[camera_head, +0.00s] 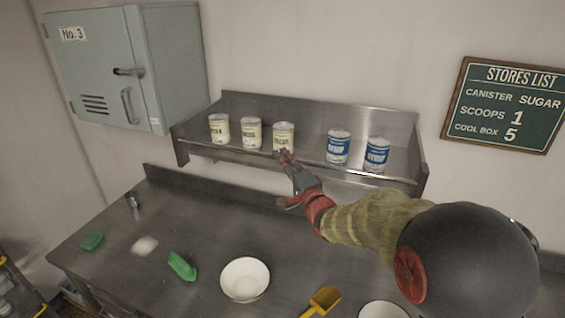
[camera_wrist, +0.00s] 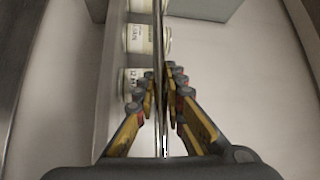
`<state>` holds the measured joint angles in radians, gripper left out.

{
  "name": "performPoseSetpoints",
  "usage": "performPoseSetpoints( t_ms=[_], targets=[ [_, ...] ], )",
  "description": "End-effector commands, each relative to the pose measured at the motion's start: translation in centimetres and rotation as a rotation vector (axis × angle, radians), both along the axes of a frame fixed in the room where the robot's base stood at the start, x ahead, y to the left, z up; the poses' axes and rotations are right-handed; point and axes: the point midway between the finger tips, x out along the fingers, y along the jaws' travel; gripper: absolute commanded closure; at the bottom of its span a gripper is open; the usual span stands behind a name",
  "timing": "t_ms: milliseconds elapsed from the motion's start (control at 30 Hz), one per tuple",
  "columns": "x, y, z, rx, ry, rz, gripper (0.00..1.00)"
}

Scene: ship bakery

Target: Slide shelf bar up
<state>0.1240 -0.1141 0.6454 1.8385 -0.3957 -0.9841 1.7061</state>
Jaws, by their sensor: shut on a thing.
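The shelf bar (camera_head: 240,151) is a thin metal rod along the front of the steel wall shelf (camera_head: 305,108). In the wrist view the bar (camera_wrist: 158,35) runs between my fingers. My gripper (camera_head: 284,157) is shut on the bar, just in front of the middle cream canister (camera_head: 284,136). The gripper also shows in the wrist view (camera_wrist: 160,85), with its fingertips on both sides of the bar. The piece of bar right behind the fingers is hidden in the head view.
Two cream canisters (camera_head: 220,128) (camera_head: 251,132) stand left on the shelf, and two blue syrup cans (camera_head: 338,146) (camera_head: 376,154) right. A grey cabinet (camera_head: 120,65) hangs left. The counter (camera_head: 210,225) below holds a white bowl (camera_head: 245,279), green items (camera_head: 182,266) and a yellow scoop (camera_head: 322,301).

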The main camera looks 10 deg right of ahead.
Motion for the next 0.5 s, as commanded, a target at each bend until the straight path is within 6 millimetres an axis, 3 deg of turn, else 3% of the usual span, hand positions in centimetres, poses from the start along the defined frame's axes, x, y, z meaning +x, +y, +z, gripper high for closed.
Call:
performPoseSetpoints(
  t_ms=[333, 500],
  targets=[
    [0.01, -0.01, 0.00, -0.001, 0.000, 0.000, 0.71],
    [0.01, -0.01, -0.06, 0.000, 0.001, 0.000, 0.70]
  ],
)
